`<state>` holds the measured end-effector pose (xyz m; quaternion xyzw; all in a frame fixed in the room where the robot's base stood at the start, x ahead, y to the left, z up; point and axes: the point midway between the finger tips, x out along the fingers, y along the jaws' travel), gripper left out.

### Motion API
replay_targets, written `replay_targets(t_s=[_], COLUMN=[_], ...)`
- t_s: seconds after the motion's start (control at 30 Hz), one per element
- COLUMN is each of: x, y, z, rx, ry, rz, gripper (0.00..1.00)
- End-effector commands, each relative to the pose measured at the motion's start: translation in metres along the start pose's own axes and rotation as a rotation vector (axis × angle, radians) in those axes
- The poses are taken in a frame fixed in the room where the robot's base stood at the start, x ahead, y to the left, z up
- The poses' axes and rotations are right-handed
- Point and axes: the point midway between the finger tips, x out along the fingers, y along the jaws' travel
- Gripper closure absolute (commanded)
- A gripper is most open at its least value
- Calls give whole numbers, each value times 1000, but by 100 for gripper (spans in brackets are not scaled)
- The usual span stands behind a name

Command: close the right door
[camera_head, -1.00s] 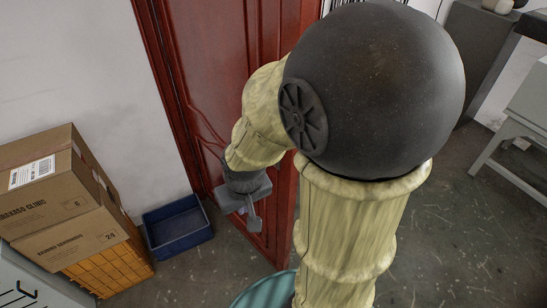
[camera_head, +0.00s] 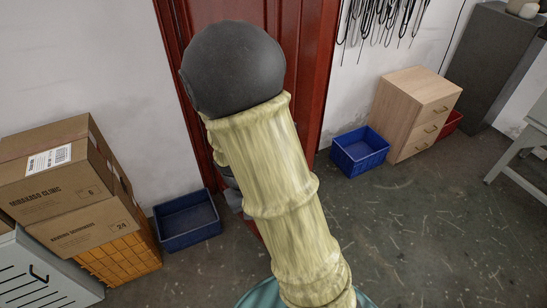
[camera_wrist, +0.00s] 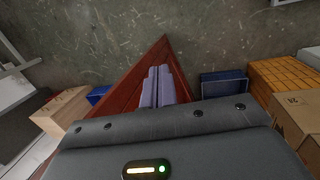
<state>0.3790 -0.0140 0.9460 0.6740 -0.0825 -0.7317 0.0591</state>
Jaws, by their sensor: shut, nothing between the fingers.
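The red panelled door (camera_head: 308,50) stands at the back wall in the head view, largely hidden behind my arm. How far it stands open is hard to tell. In the wrist view the red door (camera_wrist: 125,92) shows as a wedge narrowing to a point over the floor. My gripper (camera_wrist: 157,72) is shut and empty, its two fingers side by side in front of the door's red surface. Whether they touch it cannot be told. In the head view my gripper is almost wholly hidden behind my arm, with only a grey bit showing beside it.
A dark blue bin (camera_head: 187,221) and stacked cardboard boxes (camera_head: 65,190) on an orange crate (camera_head: 125,262) stand at left. A blue basket (camera_head: 360,151) and a wooden drawer cabinet (camera_head: 412,112) stand right of the door. The floor at front right is clear.

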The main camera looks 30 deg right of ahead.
Motion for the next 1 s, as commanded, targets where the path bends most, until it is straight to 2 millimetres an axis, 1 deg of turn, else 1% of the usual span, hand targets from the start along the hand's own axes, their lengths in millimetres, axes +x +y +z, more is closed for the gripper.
replay_targets(t_s=[0.03,0.2,0.33,0.5,0.63,0.73,0.9,1.0], x=[13,44,61,71,68,60,36,24], y=[0,7,15,24,27,24,6,-6], z=[-4,-19,-33,-56,-79,-99,-131,-143], rx=[-9,-14,-23,-42,-60,-78,-110,-122], ry=[-33,-105,-127,-109,-53,16,171,245], rz=[49,236,404,648,846,1001,1238,1326], gripper=[100,100,100,100,100,100,100,100])
